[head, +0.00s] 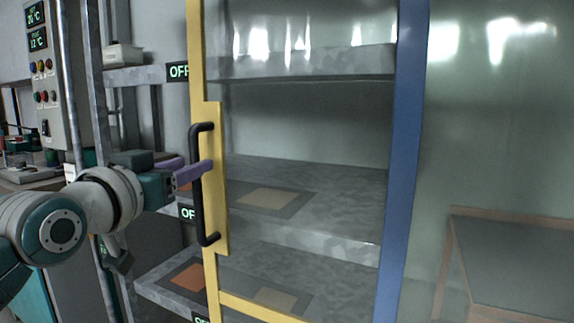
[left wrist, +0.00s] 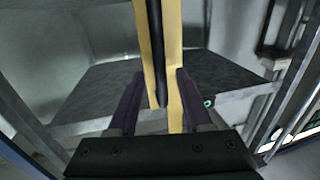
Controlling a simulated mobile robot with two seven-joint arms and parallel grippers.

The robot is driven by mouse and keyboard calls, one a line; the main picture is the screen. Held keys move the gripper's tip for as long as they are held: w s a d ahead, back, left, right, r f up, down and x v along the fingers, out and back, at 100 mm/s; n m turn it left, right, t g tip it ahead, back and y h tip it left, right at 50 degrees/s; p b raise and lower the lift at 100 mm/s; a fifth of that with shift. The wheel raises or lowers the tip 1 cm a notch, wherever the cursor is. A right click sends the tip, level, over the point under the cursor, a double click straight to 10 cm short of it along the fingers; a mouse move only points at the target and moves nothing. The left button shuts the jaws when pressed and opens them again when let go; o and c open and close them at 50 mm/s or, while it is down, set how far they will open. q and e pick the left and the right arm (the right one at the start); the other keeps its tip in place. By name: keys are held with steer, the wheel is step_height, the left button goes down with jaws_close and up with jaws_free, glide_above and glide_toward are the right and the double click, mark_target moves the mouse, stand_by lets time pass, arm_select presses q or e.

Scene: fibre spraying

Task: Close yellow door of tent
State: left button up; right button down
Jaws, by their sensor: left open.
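The yellow door (head: 219,180) of the tent is a yellow frame with a clear panel, and the tent's shelves show through and beside it. A black bar handle (head: 199,220) is fixed on its left upright. My left gripper (head: 208,168) is at the handle's middle, with its purple fingers reaching to it. In the left wrist view the black handle (left wrist: 158,60) and the yellow upright (left wrist: 174,40) run between the two open purple fingers (left wrist: 157,98). I cannot tell whether the fingers touch the handle. My right gripper is not in view.
A blue post (head: 402,150) stands right of the door, with a clear wall beyond it. Grey shelves (head: 300,230) with orange and tan pads are inside. A control panel (head: 42,75) and a metal frame stand on the left. A table (head: 510,255) shows at lower right.

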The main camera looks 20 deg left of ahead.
arm_select(q)
steer(key=shift+w+a, duration=0.2)
steer(key=shift+w, duration=1.2)
steer(key=shift+c, duration=0.3)
jaws_close()
